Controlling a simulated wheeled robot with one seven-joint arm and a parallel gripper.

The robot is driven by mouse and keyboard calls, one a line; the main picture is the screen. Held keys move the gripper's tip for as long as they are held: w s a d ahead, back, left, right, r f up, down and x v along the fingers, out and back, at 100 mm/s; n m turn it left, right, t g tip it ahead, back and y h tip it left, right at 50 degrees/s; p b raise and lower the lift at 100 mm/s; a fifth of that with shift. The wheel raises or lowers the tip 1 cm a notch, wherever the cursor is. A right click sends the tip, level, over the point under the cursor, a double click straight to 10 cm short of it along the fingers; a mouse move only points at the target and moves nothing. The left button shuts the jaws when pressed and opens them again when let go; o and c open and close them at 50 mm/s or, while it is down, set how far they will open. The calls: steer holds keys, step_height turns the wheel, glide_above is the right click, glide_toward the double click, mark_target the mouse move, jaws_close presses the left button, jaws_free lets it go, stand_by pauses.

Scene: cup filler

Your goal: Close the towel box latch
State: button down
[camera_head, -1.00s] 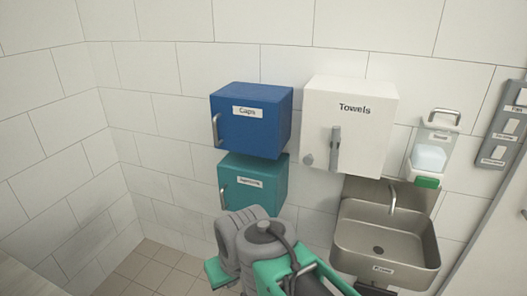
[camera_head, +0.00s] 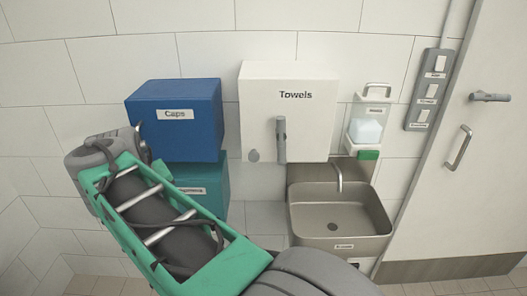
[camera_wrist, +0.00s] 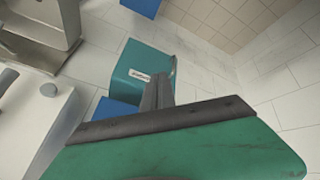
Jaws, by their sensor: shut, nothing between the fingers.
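The white towel box (camera_head: 305,80) hangs on the wall in the middle of the head view, labelled "Towels". A grey upright latch handle (camera_head: 281,138) is on its lower front. My arm hides the gripper in the head view.
The blue caps box (camera_head: 172,105) and the teal box (camera_head: 212,190) hang left of the towel box, partly behind my arm. A steel sink (camera_head: 340,215) is below right. A soap dispenser (camera_head: 368,125), switch panel (camera_head: 427,90) and door (camera_head: 470,185) stand to the right.

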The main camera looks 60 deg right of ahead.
mark_target(281, 141)
steer(key=s+d+r+m+g+h, duration=0.1)
steer(key=s+d+r+m+g, duration=0.15)
steer(key=d, duration=0.45)
steer(key=s+d+r+m+g+h, duration=0.1)
steer(key=s+d+r+m, duration=0.2)
steer(key=d, duration=0.4)
steer(key=s+d+r+m+g+h, duration=0.1)
steer(key=s+d+r+g, duration=0.15)
steer(key=s+d, duration=0.3)
steer(key=shift+m+t, duration=0.25)
steer(key=shift+t, duration=0.05)
steer(key=x, duration=1)
steer(key=shift+w+d+r+b, duration=0.15)
steer(key=shift+d+r+b, duration=0.05)
steer(key=shift+d+b, duration=0.2)
steer(key=s+d+p, duration=0.1)
steer(key=s+d, duration=0.1)
steer(key=s, duration=0.1)
steer(key=shift+d, duration=0.3)
steer(key=shift+s, duration=0.1)
